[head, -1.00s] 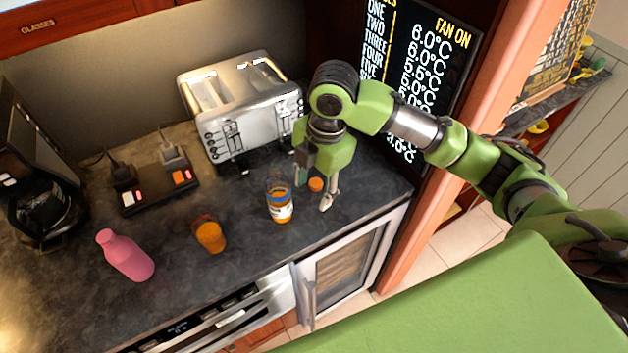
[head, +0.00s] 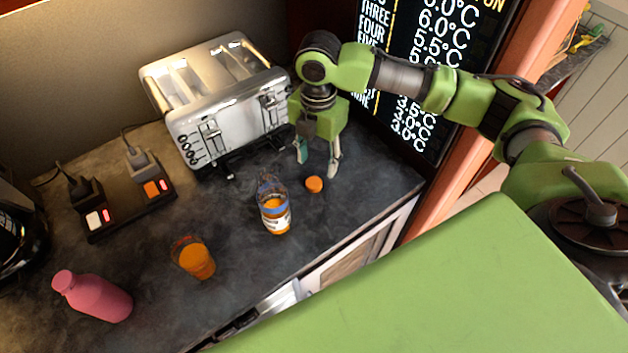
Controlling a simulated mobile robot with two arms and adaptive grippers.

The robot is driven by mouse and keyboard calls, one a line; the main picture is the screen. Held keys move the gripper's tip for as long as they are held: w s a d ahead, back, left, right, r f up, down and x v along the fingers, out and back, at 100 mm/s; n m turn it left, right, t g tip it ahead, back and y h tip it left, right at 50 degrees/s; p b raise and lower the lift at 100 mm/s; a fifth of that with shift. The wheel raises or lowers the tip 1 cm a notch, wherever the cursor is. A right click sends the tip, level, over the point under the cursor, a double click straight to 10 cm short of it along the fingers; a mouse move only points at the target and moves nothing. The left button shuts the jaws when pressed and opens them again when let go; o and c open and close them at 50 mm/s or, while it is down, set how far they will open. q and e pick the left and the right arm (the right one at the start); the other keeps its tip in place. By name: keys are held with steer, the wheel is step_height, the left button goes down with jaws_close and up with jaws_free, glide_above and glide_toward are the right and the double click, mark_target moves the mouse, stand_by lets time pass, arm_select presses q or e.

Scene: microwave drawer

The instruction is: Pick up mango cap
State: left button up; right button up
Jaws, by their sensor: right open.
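The mango cap is a small round orange cap (head: 314,184) lying on the dark countertop, right of the juice bottle. My right gripper (head: 318,168) is just above and behind the cap in the head view, pointing down, with its fingers apart and nothing between them. The cap shows in full, just below the fingertips in the picture. The mango juice bottle (head: 275,212) stands open with a label and orange juice inside, left of the cap. My left gripper is not in view.
A glass of orange juice (head: 195,259) and a pink bottle (head: 92,296) stand to the left. A chrome toaster (head: 215,110) is behind, beside a power strip (head: 130,205). A menu board (head: 425,70) stands behind my right arm. The counter (head: 375,185) right of the cap is clear.

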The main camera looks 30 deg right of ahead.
mark_target(315, 181)
step_height(315, 181, down, 3)
steer(key=shift+a+f+p, duration=0.1)
steer(key=shift+a+p, duration=0.05)
steer(key=shift+p, duration=0.55)
step_height(315, 181, down, 3)
steer(key=shift+a+r+p, duration=0.1)
steer(key=shift+r+p, duration=0.1)
steer(key=shift+p, duration=0.15)
steer(key=shift+f, duration=0.5)
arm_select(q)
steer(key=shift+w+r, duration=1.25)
arm_select(e)
steer(key=c, duration=0.8)
